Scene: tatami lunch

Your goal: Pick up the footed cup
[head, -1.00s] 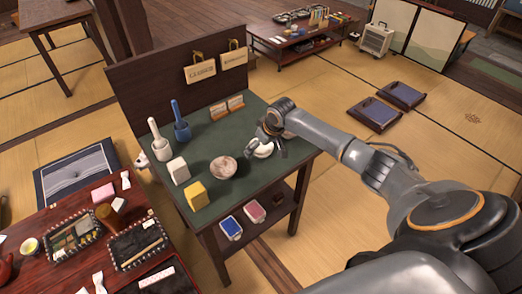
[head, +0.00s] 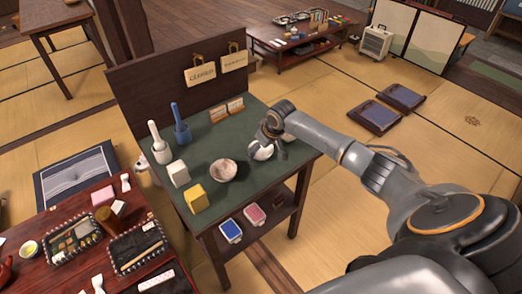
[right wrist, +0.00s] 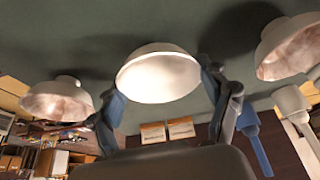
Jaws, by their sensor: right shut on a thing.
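The footed cup (head: 262,150) is a small white cup near the front right of the green-topped stand (head: 238,190). My right gripper (head: 267,146) reaches over it from the right and is shut on it. In the right wrist view the white cup (right wrist: 158,78) sits between the two fingers, which touch its sides; its rim and pale inside show. I cannot tell whether its foot is clear of the green top. My left gripper is not in view.
A speckled bowl (head: 223,170) stands left of the gripper. Another bowl (right wrist: 58,100) is close on the other side.

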